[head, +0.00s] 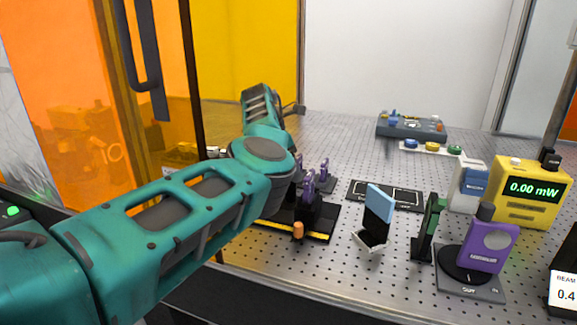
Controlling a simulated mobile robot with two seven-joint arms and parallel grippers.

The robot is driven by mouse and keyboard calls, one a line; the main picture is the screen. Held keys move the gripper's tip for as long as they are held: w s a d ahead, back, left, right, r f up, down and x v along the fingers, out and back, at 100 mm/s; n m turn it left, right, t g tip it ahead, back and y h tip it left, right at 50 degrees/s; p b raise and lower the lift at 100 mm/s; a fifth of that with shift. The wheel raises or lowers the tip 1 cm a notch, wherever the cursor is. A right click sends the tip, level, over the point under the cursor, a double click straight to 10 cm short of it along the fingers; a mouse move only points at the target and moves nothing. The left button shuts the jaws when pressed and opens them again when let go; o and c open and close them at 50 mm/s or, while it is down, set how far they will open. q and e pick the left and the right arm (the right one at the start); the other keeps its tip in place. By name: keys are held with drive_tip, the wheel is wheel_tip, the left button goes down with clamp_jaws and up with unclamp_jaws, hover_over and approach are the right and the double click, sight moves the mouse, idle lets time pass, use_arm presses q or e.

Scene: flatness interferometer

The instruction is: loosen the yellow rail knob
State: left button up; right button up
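No knob that I can name for certain as the yellow rail knob shows. A small orange knob (297,231) stands upright at the front edge of a black rail base (320,225) with a yellow front stripe. Purple-topped mounts (309,187) stand on this base. My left arm (180,210) reaches in from the left and covers the left part of the base. Its forearm points away over the table, and its gripper does not show clearly. My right gripper is not in view.
A blue-faced plate on a mount (379,204), a green post (428,228) and a purple device (488,249) stand to the right. A yellow power meter (533,190) reads 0.00 mW. A grey control box (411,125) is behind. An orange panel door (150,80) is at left.

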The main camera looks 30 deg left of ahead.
use_arm(q)
drive_tip(key=c, duration=1)
drive_tip(key=shift+c, duration=0.2)
drive_tip(key=shift+n, duration=0.3)
drive_tip(key=n+b, duration=0.1)
drive_tip(key=n+y+b, duration=0.1)
drive_tip(key=n, duration=0.1)
drive_tip(key=shift+d+f+n+t+y, duration=0.1)
drive_tip(key=shift+n+t+y, duration=0.2)
drive_tip(key=n+y+b, duration=0.1)
drive_tip(key=n, duration=0.2)
drive_tip(key=shift+d+n, duration=0.1)
drive_tip(key=shift+n, duration=0.2)
drive_tip(key=n+y, duration=0.1)
drive_tip(key=n, duration=0.2)
drive_tip(key=shift+d+n+y, duration=0.1)
drive_tip(key=shift+n+y, duration=0.2)
drive_tip(key=shift+y, duration=0.1)
drive_tip(key=n+g+y, duration=0.1)
drive_tip(key=n, duration=0.2)
drive_tip(key=n+g, duration=0.1)
drive_tip(key=n, duration=0.1)
drive_tip(key=shift+w+n+y+p, duration=0.1)
drive_tip(key=shift+n+y+p, duration=0.3)
drive_tip(key=shift+n, duration=0.3)
